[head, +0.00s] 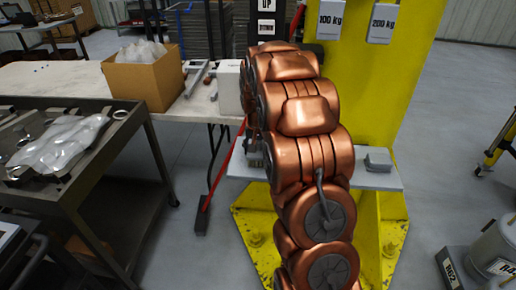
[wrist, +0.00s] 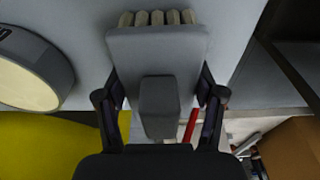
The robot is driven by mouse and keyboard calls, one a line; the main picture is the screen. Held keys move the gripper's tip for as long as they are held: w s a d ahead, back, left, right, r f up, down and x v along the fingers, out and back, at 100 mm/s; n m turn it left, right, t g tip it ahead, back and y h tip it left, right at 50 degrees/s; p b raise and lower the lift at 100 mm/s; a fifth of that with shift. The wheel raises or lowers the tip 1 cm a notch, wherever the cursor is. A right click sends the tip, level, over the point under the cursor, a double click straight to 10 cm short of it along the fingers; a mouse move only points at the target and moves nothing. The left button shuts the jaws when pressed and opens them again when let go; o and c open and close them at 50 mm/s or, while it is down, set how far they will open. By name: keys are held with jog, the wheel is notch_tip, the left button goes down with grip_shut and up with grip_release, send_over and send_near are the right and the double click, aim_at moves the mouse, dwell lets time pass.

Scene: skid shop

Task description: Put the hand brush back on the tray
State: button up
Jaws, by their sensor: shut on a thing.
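The hand brush (wrist: 158,48) shows in the wrist view with a grey block, a grey handle toward me and several pale bristle tufts at its far end. My gripper (wrist: 160,95) is shut on it, with one dark finger on each side. In the head view my copper arm hides the gripper, and I cannot make out the brush there. A grey shelf-like tray (head: 385,180) sticks out from the yellow stand behind my arm, with a small grey block (head: 378,158) on it. I cannot tell whether this is the task's tray.
A dark cart (head: 140,118) with a plastic bag (head: 62,140) stands at left. Behind it, a white table (head: 60,78) holds a cardboard box (head: 145,78). A red-handled tool (head: 203,215) leans nearby. The yellow stand (head: 400,75) is behind my arm; a canister (head: 492,250) is lower right.

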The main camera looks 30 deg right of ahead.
jog(key=shift+f, duration=0.2)
jog(key=o, duration=1.1)
jog(key=shift+r, duration=0.1)
jog(key=r, duration=0.3)
jog(key=r+b, duration=0.1)
jog(key=r, duration=0.3)
jog(key=s+a+r+b, duration=0.1)
jog(key=r, duration=0.2)
jog(key=shift+r, duration=0.4)
jog(key=shift+s+a+r, duration=0.1)
jog(key=shift+s+r, duration=0.1)
jog(key=shift+r, duration=0.45)
